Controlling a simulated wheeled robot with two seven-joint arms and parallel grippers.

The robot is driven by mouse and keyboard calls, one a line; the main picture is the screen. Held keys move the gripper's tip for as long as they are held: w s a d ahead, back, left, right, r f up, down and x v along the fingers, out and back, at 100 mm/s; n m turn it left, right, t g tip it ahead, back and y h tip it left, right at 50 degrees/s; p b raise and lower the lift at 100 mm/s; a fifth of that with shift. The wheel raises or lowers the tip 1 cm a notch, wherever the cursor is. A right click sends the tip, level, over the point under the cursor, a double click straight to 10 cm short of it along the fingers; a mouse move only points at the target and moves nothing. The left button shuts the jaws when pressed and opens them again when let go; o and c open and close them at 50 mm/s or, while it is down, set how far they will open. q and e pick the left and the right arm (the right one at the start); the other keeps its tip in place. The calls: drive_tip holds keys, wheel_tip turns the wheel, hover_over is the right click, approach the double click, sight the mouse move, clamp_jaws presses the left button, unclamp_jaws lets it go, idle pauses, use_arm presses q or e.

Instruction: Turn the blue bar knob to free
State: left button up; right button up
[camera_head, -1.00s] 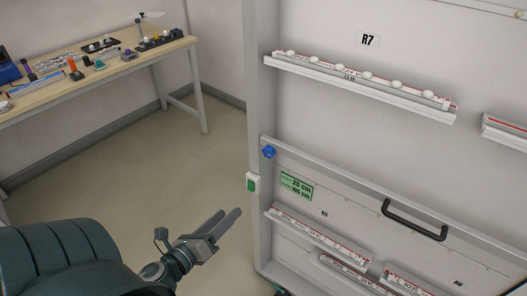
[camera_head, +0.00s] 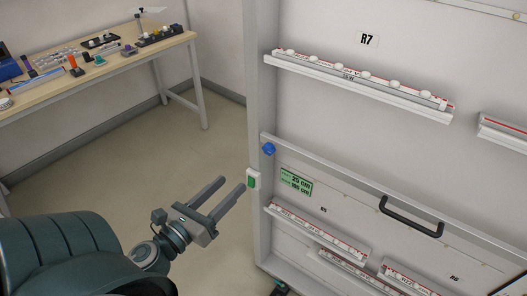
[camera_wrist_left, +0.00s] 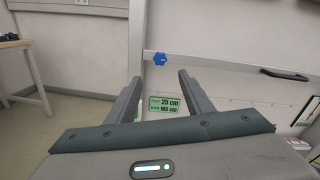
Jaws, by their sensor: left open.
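The blue knob (camera_head: 268,149) sits at the upper left corner of the lower panel on the white cabinet frame. It also shows in the left wrist view (camera_wrist_left: 159,59), above and between my fingers. My left gripper (camera_head: 231,188) is open and empty, below and to the left of the knob and apart from it. In the left wrist view its two fingers (camera_wrist_left: 158,82) point toward the panel. The knob looks small, so the direction of its bar cannot be told. My right gripper is not in view.
A green switch (camera_head: 251,181) is on the frame's left post, close to my fingertips. A black handle (camera_head: 411,217) and a green label (camera_head: 296,184) are on the panel. Rails with strips (camera_head: 358,85) project from the board. A cluttered workbench (camera_head: 140,58) stands far left, with clear floor between.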

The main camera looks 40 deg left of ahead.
use_arm(q)
drive_tip(key=w, duration=0.1)
drive_tip(key=p, duration=0.5)
approach(266, 150)
drive_tip(key=w, duration=0.6)
drive_tip(key=shift+w+d+r, duration=0.1)
drive_tip(key=shift+w, duration=1.2)
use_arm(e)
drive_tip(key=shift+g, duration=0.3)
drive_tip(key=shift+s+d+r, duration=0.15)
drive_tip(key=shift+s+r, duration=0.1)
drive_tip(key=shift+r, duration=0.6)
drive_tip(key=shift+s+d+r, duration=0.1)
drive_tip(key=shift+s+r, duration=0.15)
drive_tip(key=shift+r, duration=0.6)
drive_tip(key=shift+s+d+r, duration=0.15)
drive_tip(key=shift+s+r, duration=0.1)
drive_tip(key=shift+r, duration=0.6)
use_arm(q)
drive_tip(key=c, duration=1)
